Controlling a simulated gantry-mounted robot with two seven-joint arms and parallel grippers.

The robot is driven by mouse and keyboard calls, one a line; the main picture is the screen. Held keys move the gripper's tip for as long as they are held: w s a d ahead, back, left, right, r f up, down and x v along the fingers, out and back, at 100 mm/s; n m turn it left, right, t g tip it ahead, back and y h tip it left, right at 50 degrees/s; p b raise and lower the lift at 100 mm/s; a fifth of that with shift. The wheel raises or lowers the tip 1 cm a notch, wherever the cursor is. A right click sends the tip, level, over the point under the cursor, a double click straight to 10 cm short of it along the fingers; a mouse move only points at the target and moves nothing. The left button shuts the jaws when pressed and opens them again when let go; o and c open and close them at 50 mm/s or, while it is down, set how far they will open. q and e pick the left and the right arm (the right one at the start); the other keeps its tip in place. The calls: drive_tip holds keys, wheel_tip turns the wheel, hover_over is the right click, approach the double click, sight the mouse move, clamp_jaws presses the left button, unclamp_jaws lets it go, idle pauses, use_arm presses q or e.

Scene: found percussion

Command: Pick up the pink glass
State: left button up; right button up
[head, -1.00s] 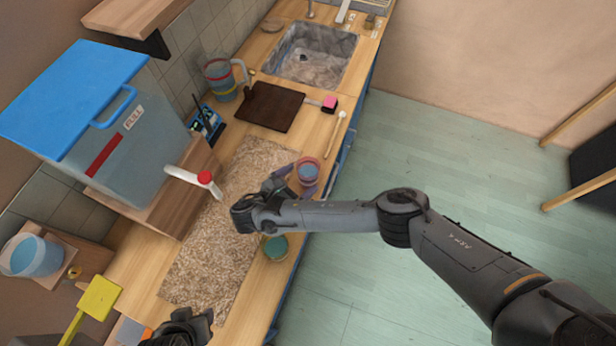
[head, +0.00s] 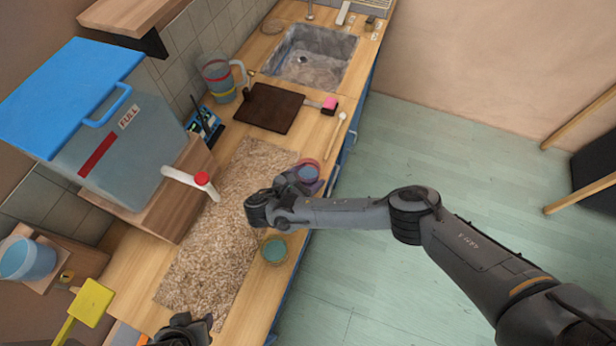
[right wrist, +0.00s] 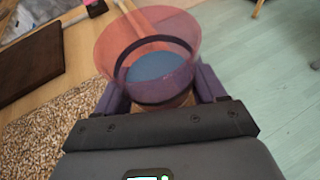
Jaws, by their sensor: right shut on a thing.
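The pink glass (head: 308,170) stands at the front edge of the counter, by the mat's right side, in the head view. In the right wrist view the pink glass (right wrist: 150,55) is see-through, with a dark band and a blue inside. My right gripper (head: 306,181) is shut on the glass, its purple fingers on either side of it; they also show in the right wrist view (right wrist: 160,92). I cannot tell whether the glass touches the counter. My left gripper (head: 185,332) is at the bottom edge of the head view, dark and partly cut off; its fingers are unclear.
A teal-topped cup (head: 275,250) stands near the counter edge, below my right arm. A beige textured mat (head: 205,250) covers the middle. A dark board (head: 268,108), a jug (head: 220,82) and a sink (head: 312,58) lie beyond. A blue-lidded tank (head: 110,140) with a tap stands left.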

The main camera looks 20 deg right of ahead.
drive_tip(key=shift+c, duration=1.4)
use_arm(q)
drive_tip(key=shift+a, duration=0.15)
use_arm(e)
drive_tip(key=shift+r, duration=0.3)
